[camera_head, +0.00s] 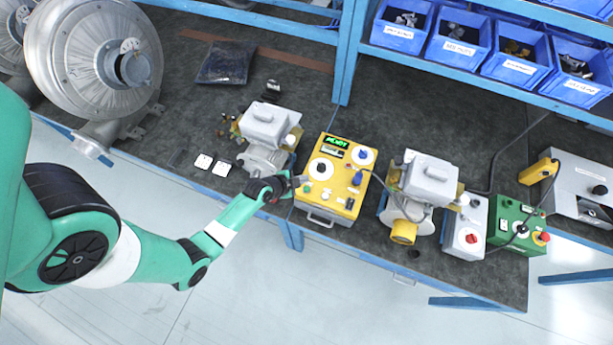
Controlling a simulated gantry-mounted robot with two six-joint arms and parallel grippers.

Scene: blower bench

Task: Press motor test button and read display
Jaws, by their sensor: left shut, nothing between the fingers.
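The yellow test box (343,205) sits near the front edge of the bench, with knobs, buttons and a handle on it. Its dark display (336,142) shows green lettering that looks like "READY". Small buttons sit on its lower left part; which one is the motor test button I cannot tell. My left gripper (292,184) is shut and empty at the left edge of the yellow box, close to the lower buttons. Whether its tip touches the box I cannot tell. My right gripper is not in view.
A grey motor (268,130) stands just left of the box, close to my left arm. Another motor (425,180) stands right of it, then a grey box (466,226) and a green box (513,222). Blue bins (461,38) fill the back shelf. A large blower (95,55) stands at left.

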